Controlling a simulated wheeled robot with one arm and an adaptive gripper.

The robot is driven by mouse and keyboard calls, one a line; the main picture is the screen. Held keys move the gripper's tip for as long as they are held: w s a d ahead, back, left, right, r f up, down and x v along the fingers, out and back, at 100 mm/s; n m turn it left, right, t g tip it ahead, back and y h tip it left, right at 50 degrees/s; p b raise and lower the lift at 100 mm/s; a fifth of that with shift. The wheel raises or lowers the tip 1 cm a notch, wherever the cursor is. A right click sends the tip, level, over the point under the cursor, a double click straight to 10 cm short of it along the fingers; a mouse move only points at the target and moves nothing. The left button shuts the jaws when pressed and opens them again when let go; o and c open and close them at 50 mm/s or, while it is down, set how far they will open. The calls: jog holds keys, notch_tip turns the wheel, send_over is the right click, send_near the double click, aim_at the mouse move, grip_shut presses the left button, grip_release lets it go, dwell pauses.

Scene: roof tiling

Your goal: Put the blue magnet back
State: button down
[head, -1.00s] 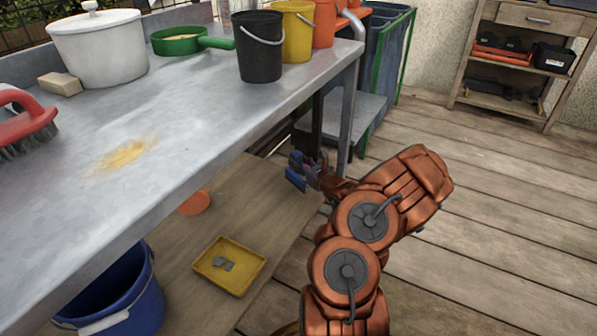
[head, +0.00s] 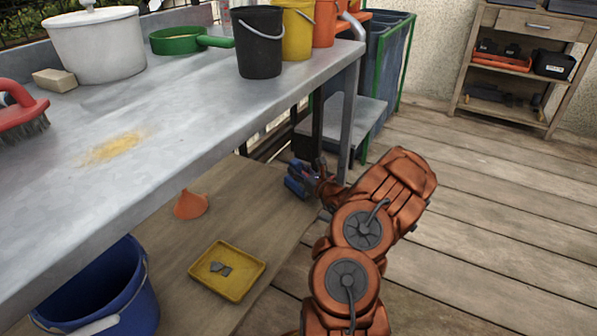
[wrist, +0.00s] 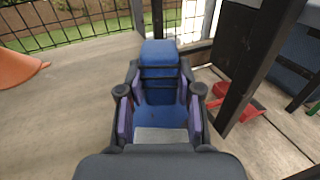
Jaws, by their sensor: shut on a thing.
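The blue magnet (wrist: 160,62) is between the purple-padded fingers of my gripper (wrist: 158,112) in the wrist view. It is a blue block with dark bands, its far end sticking out beyond the fingers. In the head view my gripper (head: 312,178) is low, beside the bench's front leg, over the right end of the wooden lower shelf. The blue magnet (head: 295,187) shows there as a small blue patch, partly hidden by the gripper. I cannot tell whether it touches the shelf.
On the lower shelf (head: 250,195) are an orange funnel (head: 190,205), a yellow tray (head: 250,282) with grey pieces and a blue bucket (head: 140,290). The metal bench top (head: 190,110) overhangs them. A dark post (wrist: 255,60) stands close right of my gripper. Floor at right is clear.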

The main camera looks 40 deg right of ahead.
jog(key=c, duration=0.8)
grip_release()
jog(key=shift+o, duration=0.2)
jog(key=shift+s+r, duration=0.1)
jog(key=shift+s, duration=0.25)
jog(key=s+p, duration=0.1)
jog(key=s, duration=0.2)
jog(key=s+p, duration=0.1)
jog(key=s, duration=0.2)
jog(key=s+a+p, duration=0.1)
jog(key=s+p, duration=0.1)
jog(key=s, duration=0.1)
jog(key=shift+s+r, duration=0.15)
jog(key=shift+s, duration=0.2)
jog(key=shift+s+a+p, duration=0.1)
jog(key=shift+s+p, duration=0.2)
jog(key=shift+s, duration=0.5)
